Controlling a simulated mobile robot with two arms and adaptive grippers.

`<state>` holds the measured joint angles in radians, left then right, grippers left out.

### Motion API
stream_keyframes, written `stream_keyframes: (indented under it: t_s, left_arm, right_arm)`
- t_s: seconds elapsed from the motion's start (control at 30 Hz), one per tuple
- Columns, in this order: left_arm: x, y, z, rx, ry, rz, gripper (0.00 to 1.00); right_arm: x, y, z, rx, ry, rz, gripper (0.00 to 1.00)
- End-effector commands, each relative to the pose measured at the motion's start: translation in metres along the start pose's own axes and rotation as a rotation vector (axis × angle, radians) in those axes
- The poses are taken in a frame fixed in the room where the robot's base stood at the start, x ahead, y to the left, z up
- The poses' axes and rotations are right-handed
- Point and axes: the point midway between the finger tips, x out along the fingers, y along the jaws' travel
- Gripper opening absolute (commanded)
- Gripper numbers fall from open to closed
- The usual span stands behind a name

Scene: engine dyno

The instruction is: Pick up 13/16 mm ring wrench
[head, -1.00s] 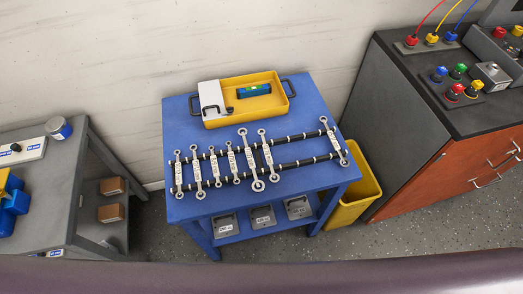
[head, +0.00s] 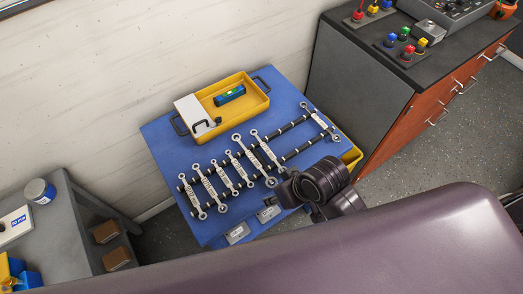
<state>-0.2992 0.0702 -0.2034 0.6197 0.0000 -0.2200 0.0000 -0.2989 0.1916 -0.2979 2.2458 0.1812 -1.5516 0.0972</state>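Several silver ring wrenches lie side by side across two black rails on the blue table (head: 165,135). They include a left-end one (head: 192,196), a long one in the middle (head: 254,160) and one apart at the right end (head: 321,122). Their white labels are too small to read, so I cannot tell which is 13/16 mm. A dark arm of mine, seemingly the right, reaches over the table's front right corner. Its gripper (head: 287,189) is close to the lower ends of the middle wrenches; its fingers are not clear. My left gripper is not in view.
A yellow tray (head: 262,103) with a blue-green level (head: 229,95) stands at the table's back. A yellow bin (head: 351,157) is right of the table, beside a dark-topped cabinet (head: 345,75). A grey bench (head: 62,222) stands at left.

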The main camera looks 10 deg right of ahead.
Motion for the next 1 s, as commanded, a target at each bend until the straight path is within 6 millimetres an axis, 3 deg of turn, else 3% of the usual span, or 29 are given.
stream_keyframes:
  t_s: [0.33, 0.53, 0.77, 1.0]
  left_arm:
    - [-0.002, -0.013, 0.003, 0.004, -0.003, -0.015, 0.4]
    - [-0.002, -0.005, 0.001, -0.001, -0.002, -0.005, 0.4]
    - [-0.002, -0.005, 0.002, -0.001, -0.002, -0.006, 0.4]
    - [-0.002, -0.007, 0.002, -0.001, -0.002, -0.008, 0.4]
  right_arm:
    - [0.006, -0.039, -0.053, -0.114, -0.037, -0.099, 0.34]
    - [0.019, -0.041, -0.086, -0.176, -0.115, -0.107, 0.34]
    - [0.022, 0.001, -0.125, -0.165, -0.245, -0.02, 0.34]
    - [0.006, 0.057, -0.159, -0.073, -0.326, 0.086, 0.34]
